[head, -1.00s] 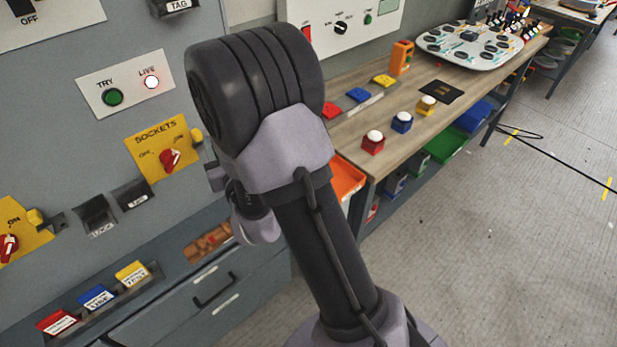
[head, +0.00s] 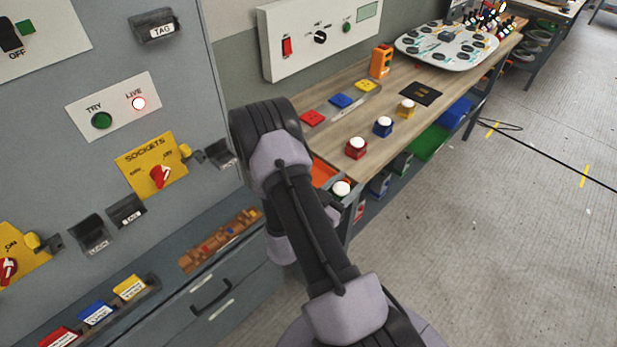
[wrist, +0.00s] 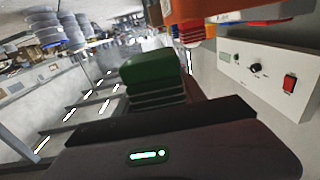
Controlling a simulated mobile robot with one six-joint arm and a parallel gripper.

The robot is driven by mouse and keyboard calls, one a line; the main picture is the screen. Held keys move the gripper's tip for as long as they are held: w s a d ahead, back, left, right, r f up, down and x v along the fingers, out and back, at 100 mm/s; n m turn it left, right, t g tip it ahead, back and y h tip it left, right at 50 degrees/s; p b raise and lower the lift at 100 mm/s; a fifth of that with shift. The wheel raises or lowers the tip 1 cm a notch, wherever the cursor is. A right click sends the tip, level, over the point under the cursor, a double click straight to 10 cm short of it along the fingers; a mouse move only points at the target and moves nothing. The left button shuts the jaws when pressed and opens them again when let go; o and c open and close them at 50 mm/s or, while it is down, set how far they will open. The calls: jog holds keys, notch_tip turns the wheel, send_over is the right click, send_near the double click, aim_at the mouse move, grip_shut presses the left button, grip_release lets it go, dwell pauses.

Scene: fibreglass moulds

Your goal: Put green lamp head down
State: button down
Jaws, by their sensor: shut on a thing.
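The green lamp head (head: 341,188), with a white domed top, shows just right of my arm in the head view, in front of the near end of the wooden bench. Its lower part is mostly hidden there. In the wrist view, a green block-like body (wrist: 150,72), seemingly the same lamp head, sits at my gripper (wrist: 153,98), which is shut on it. Red (head: 355,148), blue (head: 383,127) and yellow (head: 405,108) lamp heads with white tops stand in a row on the bench.
Red, blue and yellow flat pads (head: 340,101) lie behind that row. A black plate (head: 423,94) and an orange holder (head: 381,61) stand farther back. The grey cabinet (head: 60,130) fills the left.

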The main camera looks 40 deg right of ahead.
jog(key=shift+m+g, duration=0.3)
jog(key=shift+g, duration=0.2)
jog(key=w+b, duration=0.1)
jog(key=w, duration=0.3)
jog(key=w+a+f+b, duration=0.1)
jog(key=w, duration=0.4)
jog(key=w+f, duration=0.1)
jog(key=w, duration=0.4)
jog(key=shift+w+a+b, duration=0.15)
jog(key=shift+a+b, duration=0.1)
jog(key=shift+b, duration=0.15)
jog(key=shift+w+f, duration=0.15)
jog(key=shift+f, duration=0.05)
jog(key=shift+f+b, duration=0.65)
jog(key=shift+f, duration=0.85)
